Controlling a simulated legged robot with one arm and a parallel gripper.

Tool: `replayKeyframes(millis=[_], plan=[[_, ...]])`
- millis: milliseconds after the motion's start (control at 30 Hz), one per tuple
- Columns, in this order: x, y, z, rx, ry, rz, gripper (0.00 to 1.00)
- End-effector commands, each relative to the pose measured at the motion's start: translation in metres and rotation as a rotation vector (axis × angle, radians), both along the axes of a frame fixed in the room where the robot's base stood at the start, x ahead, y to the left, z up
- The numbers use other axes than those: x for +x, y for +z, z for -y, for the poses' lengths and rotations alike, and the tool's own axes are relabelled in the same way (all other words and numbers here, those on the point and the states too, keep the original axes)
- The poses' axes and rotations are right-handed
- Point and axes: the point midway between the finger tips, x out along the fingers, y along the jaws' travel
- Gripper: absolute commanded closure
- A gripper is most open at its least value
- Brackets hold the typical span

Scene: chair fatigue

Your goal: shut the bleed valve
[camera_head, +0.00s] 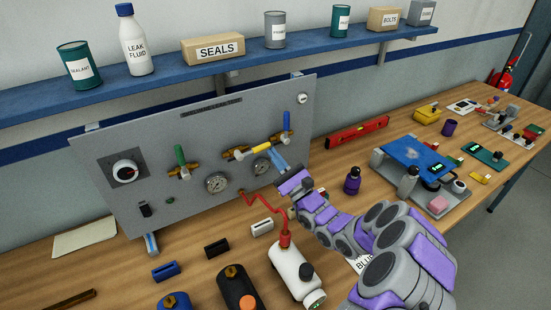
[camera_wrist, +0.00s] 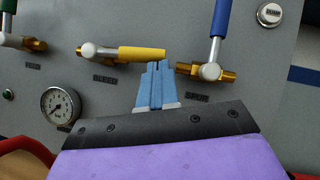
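The bleed valve is on the grey upright panel. Its yellow handle (camera_head: 244,154) lies almost level, and the wrist view shows the yellow handle (camera_wrist: 143,54) pointing right from a silver hub on brass fittings. The label below it appears to read BLEED. My gripper (camera_head: 279,162) is in front of the panel at the handle's right end. In the wrist view, the blue fingers of my gripper (camera_wrist: 157,68) are together with a thin gap, their tips just below the yellow handle's free end. Nothing shows between them. Contact with the handle cannot be told.
A blue-handled valve (camera_wrist: 219,20) stands upright just right of my fingers. A green-handled valve (camera_head: 180,157) is farther left. Gauges (camera_head: 216,182) sit below. A shelf (camera_head: 175,85) overhangs the panel.

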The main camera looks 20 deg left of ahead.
Motion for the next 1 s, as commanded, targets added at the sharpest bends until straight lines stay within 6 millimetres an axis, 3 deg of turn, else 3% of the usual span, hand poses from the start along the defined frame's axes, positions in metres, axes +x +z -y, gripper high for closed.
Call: replayKeyframes(millis=[167, 300, 1000], plan=[[0.001, 0.014, 0.000, -0.011, 0.001, 0.018, 1.00], [0.003, 0.029, 0.002, -0.188, -0.003, 0.228, 1.00], [-0.017, 0.084, -0.014, -0.613, 0.001, 0.728, 1.00]])
